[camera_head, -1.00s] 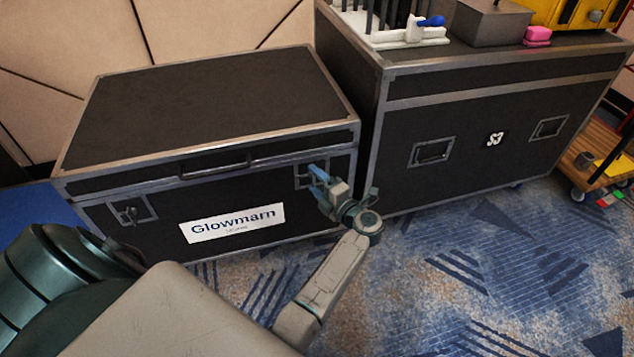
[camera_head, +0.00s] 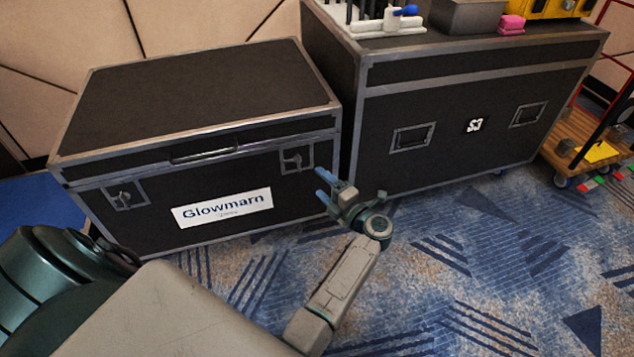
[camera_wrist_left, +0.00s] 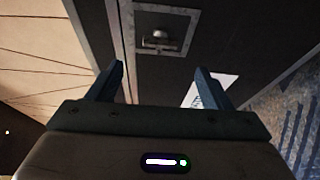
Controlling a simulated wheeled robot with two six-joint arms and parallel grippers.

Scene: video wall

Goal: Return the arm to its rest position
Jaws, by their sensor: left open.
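My left gripper (camera_head: 325,187) is open and empty, in front of the right end of the closed black flight case (camera_head: 200,95) labelled Glowmarn. Its blue fingers point toward the case's right latch (camera_head: 297,159), apart from it in the head view. In the left wrist view the two fingers (camera_wrist_left: 165,90) are spread with nothing between them. The latch (camera_wrist_left: 162,38) shows beyond them, with part of the white label (camera_wrist_left: 212,90) behind the right finger. My right gripper is not in view.
A taller black case marked S3 (camera_head: 460,120) stands close on the right, with a white rack (camera_head: 385,25), a grey box (camera_head: 468,15) and a pink block (camera_head: 511,24) on top. A wooden trolley (camera_head: 590,150) stands at far right. Patterned carpet (camera_head: 480,250) is open in front.

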